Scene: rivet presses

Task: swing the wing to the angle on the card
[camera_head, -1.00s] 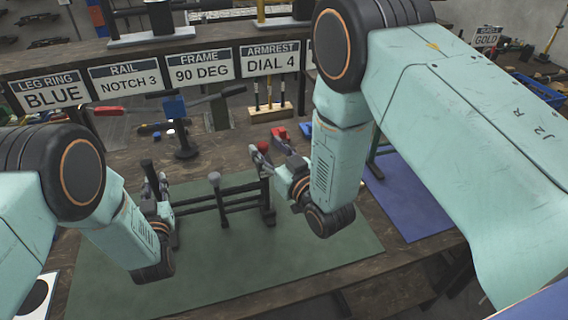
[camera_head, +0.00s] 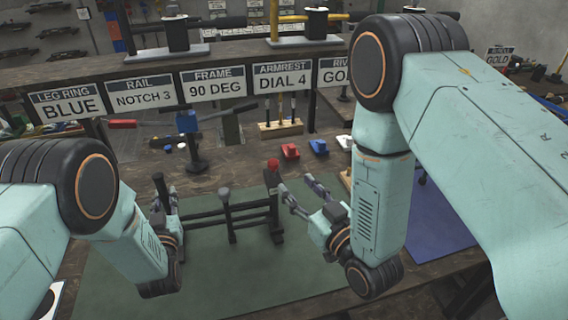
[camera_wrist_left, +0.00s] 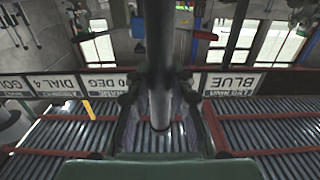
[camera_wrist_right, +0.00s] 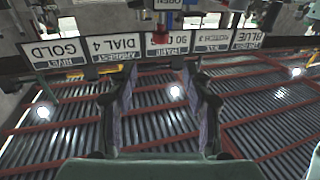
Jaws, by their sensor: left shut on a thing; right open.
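A black frame of bars and posts (camera_head: 245,207) stands on a green mat (camera_head: 215,265). It has a middle post with a round dark top (camera_head: 225,195) and a right post with a red knob (camera_head: 272,164). My left gripper (camera_head: 165,207) is shut on the upright bar at the frame's left end. In the left wrist view the dark bar (camera_wrist_left: 160,75) runs between the fingers. My right gripper (camera_head: 299,189) is open and empty, just right of the red-knobbed post and apart from it. The card marked FRAME (camera_head: 213,87) reads 90 DEG.
Other cards, such as LEG RING BLUE (camera_head: 68,105) and ARMREST DIAL 4 (camera_head: 282,77), line the shelf. A blue-headed stand with red-tipped handle (camera_head: 188,122) stands behind the frame. Red (camera_head: 290,151) and blue (camera_head: 319,146) blocks sit behind my right gripper. A blue mat (camera_head: 435,215) lies at right.

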